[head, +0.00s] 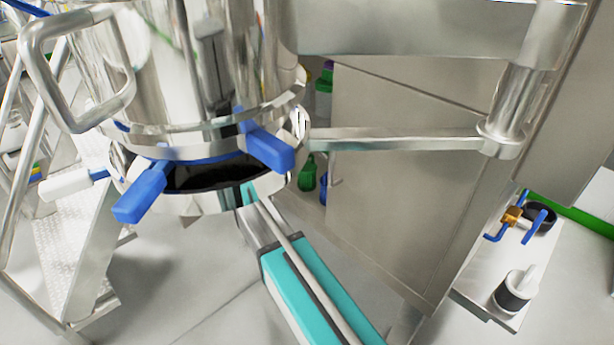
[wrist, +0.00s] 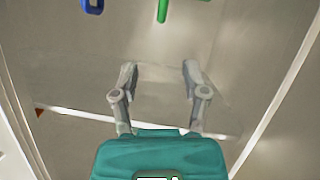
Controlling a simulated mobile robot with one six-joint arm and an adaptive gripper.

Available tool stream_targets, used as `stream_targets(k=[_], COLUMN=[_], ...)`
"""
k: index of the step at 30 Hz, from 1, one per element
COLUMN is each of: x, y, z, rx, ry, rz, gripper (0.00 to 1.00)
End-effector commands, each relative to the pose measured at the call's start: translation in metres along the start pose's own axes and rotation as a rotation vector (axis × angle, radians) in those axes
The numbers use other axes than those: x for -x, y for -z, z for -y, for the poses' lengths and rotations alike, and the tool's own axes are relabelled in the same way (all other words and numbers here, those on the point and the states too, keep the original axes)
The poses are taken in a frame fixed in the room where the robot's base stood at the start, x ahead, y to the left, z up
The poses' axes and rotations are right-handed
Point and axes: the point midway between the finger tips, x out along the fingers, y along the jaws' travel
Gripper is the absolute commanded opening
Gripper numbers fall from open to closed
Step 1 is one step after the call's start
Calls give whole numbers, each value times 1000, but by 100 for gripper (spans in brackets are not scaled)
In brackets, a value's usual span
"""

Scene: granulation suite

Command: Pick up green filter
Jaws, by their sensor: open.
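A green item (head: 307,172), which may be the green filter, hangs or stands against the grey cabinet behind the steel vessel in the head view. A green piece (wrist: 180,8) also shows at the top edge of the wrist view, cut off by the frame. My gripper (wrist: 158,78) is open, with nothing between its two grey fingers, and the green piece is beyond the fingertips. In the head view my teal arm runs under the vessel, which hides the gripper.
A blue item (wrist: 92,5) is left of the green piece. The steel vessel (head: 210,60) with blue clamps stands close over my arm. A grey cabinet (head: 400,170) is to the right, steps (head: 75,235) to the left. A steel bar (head: 400,140) crosses in front of the cabinet.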

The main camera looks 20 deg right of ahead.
Motion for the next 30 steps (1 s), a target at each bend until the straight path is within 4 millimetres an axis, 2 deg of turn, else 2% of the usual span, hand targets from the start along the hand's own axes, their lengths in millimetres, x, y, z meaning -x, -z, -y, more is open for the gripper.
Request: stream_targets(k=[6, 11, 24, 30], x=[-1, -11, -71, -84], y=[-1, -2, -4, -2], z=[0, 0, 2, 1], rx=[2, 2, 2, 3], ry=[0, 0, 1, 1], rz=[2, 2, 3, 3], gripper=[58, 58, 58, 58])
